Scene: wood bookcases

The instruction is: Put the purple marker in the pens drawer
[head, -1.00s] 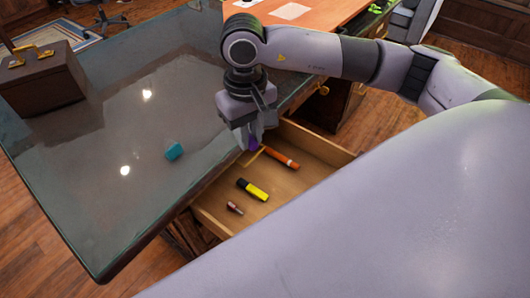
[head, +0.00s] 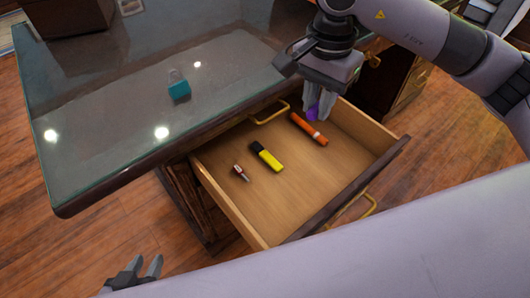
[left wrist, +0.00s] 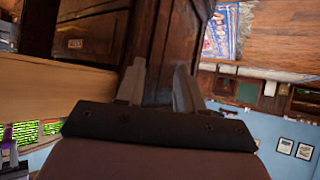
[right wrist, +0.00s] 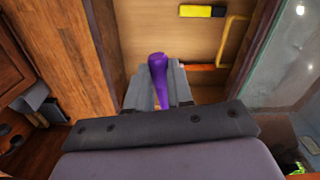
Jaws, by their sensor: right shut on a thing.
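The purple marker (right wrist: 158,75) is held between the fingers of my right gripper (right wrist: 155,85). In the head view the purple marker (head: 313,112) is mostly hidden by the fingers of my right gripper (head: 318,105), over the back right part of the open drawer (head: 315,195). I cannot tell whether the marker touches the drawer floor. The drawer holds an orange marker (head: 308,129), a yellow and black highlighter (head: 266,156) and a small pinkish item (head: 241,173). My left gripper (head: 140,268) is open and empty at the lower left, over the floor; its fingers (left wrist: 155,85) show apart in its wrist view.
The glass-topped desk (head: 130,120) stands behind and left of the drawer, with a teal padlock-like object (head: 179,87) on it. A brown box (head: 70,15) is at the back left. The drawer's front half is clear.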

